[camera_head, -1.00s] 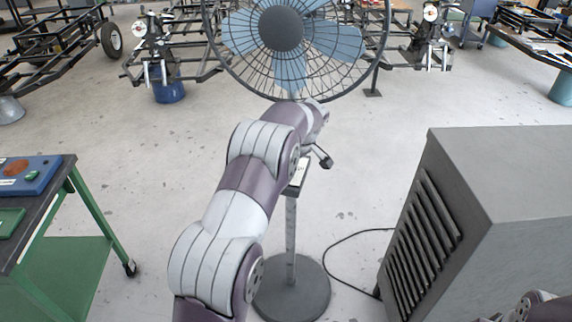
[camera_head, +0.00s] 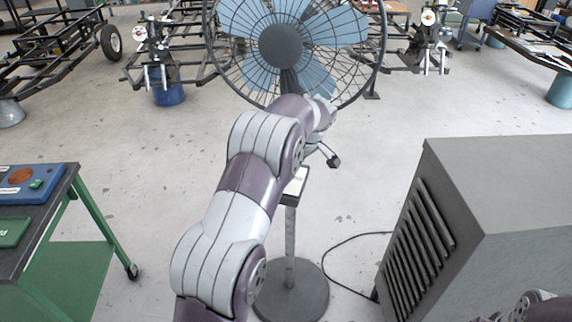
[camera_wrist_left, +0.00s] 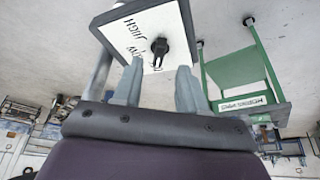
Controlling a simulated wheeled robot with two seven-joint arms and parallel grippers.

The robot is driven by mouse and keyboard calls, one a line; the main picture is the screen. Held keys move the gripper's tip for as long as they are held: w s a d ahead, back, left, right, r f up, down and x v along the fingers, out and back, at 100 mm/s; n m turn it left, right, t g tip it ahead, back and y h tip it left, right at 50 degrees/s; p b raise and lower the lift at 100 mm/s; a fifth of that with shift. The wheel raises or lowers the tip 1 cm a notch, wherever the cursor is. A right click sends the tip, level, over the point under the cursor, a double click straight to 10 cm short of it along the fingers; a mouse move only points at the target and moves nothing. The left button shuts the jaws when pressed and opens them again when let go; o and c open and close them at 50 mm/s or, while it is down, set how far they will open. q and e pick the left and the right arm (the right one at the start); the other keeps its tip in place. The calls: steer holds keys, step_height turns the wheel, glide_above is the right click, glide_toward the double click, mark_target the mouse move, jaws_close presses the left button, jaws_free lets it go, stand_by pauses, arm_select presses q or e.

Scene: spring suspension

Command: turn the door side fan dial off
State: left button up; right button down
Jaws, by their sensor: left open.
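The fan (camera_head: 281,47) stands upright on a pole with a round dark base (camera_head: 291,293). Its control box (camera_head: 297,186) on the pole is partly hidden behind my left arm. In the left wrist view, the box's white panel (camera_wrist_left: 172,18) carries a black dial (camera_wrist_left: 158,48) and the printed words HIGH and LOW; another label is hidden. My left gripper (camera_wrist_left: 158,74) is open, its two fingers on either side of the dial's line, with the dial just beyond the fingertips. Contact is not visible. My right gripper is out of view.
A grey louvred cabinet (camera_head: 490,190) stands at the right, with a black cable on the floor beside it. A green cart (camera_head: 75,250) stands at the left. Vehicle frames (camera_head: 165,55) are behind. The floor between is clear.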

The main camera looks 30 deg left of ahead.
arm_select(q)
steer(key=p+v, duration=0.3)
steer(key=v, duration=0.3)
steer(key=shift+r, duration=0.25)
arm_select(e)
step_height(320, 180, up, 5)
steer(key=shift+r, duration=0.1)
arm_select(q)
steer(key=shift+s+d, duration=0.1)
steer(key=shift+d, duration=0.05)
